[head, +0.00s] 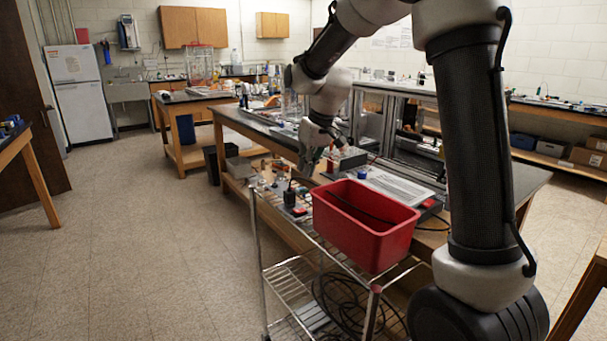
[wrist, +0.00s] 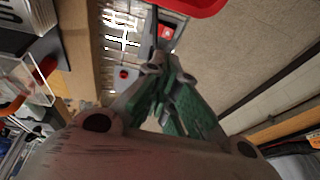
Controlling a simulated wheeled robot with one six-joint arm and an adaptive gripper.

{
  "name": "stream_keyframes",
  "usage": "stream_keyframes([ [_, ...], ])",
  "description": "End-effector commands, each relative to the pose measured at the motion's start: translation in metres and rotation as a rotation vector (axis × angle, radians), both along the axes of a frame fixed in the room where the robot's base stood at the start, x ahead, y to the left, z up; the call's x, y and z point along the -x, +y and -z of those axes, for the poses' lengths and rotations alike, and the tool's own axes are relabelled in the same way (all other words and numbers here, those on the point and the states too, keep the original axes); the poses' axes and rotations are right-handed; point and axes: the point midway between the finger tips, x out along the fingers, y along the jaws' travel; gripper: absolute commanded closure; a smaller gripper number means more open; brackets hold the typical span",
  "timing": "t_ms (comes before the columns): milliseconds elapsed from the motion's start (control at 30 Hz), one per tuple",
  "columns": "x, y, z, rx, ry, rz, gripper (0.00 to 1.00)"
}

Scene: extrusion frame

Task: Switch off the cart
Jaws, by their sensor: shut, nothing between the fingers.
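The cart (head: 262,240) is a silver wire-shelf trolley standing at the front end of the long bench. On its top, left of the red bin, is a small grey unit with a red part (head: 299,212); a red switch-like part (wrist: 166,32) also shows in the wrist view, just beyond my fingertips. A second grey piece with a red button (wrist: 123,74) lies left of the fingers there. My gripper (head: 307,172) is above the cart's far left part, shut and empty. Its green-padded fingers (wrist: 162,72) point toward the red part. I cannot tell whether they touch anything. Switch markings are too small to read.
A red bin (head: 364,222) stands on the cart close to the right. A black plug-like block (head: 290,196) stands near the grey unit. The bench (head: 500,185) is crowded behind; the floor (head: 130,260) at left is clear.

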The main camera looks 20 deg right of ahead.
Motion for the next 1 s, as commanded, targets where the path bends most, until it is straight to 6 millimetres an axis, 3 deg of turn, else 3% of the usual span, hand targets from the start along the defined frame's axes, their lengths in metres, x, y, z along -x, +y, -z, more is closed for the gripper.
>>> stream_keyframes([
  [300,-0.016,0.012,0.067,0.001,0.005,0.000,1.00],
  [500,-0.016,0.020,0.098,0.002,0.004,-0.001,1.00],
  [700,-0.015,0.024,0.111,0.000,0.002,0.001,1.00],
  [1000,-0.015,0.024,0.112,0.000,0.001,0.001,1.00],
])
